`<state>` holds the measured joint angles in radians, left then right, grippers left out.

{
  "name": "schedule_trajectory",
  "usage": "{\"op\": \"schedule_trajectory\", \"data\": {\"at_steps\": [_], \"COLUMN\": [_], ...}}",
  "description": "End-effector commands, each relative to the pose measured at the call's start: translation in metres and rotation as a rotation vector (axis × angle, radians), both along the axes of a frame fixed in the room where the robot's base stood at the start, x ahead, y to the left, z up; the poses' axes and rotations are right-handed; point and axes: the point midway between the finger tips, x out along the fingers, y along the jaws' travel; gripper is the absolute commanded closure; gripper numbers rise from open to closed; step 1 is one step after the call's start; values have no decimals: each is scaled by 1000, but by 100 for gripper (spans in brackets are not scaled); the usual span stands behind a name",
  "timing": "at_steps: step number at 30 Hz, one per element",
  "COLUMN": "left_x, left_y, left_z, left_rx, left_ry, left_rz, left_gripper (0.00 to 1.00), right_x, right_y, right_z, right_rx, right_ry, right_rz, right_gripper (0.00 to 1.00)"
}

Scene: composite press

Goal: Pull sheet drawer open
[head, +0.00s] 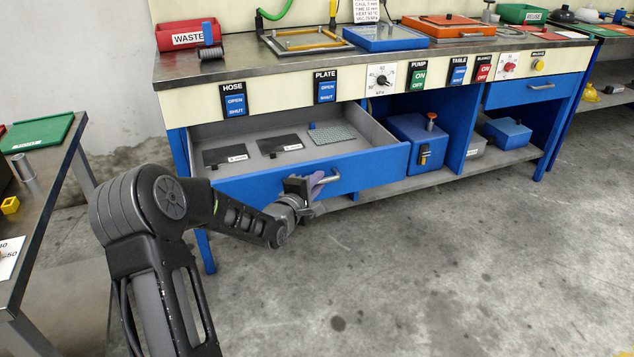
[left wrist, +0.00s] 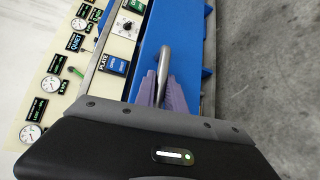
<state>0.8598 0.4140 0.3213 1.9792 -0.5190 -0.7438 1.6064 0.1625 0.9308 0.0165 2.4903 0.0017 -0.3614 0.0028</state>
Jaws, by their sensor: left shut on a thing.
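The sheet drawer (head: 385,166) has a blue front and stands pulled out from under the bench in the head view. Inside it lie two dark labelled sheets (head: 225,156) and a grey-green textured sheet (head: 331,134). My left gripper (head: 318,184) is at the drawer front, shut on its metal bar handle (head: 331,177). In the left wrist view the purple fingers (left wrist: 161,92) close around the handle (left wrist: 164,66) against the blue front (left wrist: 178,45). My right gripper is not in view.
The steel bench top (head: 240,67) carries a red waste bin (head: 188,36), a frame and a blue plate. A second blue-fronted drawer (head: 531,90) is shut at the right. A side table (head: 40,215) stands at the left. The floor in front is clear.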

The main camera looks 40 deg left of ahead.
Motion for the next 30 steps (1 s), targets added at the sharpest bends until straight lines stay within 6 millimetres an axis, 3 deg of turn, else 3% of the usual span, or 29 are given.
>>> {"op": "schedule_trajectory", "data": {"at_steps": [5, 6, 13, 23, 30], "left_x": [0, 0, 0, -2, -30], "left_y": [0, 0, 0, 0, -4], "left_z": [-1, -1, -1, 1, 6], "left_rx": [0, 0, 0, 0, 1], "left_ry": [2, 2, 1, 0, 1], "left_rz": [1, 1, 1, 1, 2], "left_gripper": [100, 84, 65, 64, 64], "right_x": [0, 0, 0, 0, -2], "right_y": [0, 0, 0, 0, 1], "right_z": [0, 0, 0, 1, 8], "right_rx": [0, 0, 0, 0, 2], "right_ry": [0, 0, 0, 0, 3], "right_rz": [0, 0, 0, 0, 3], "right_gripper": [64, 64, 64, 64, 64]}}
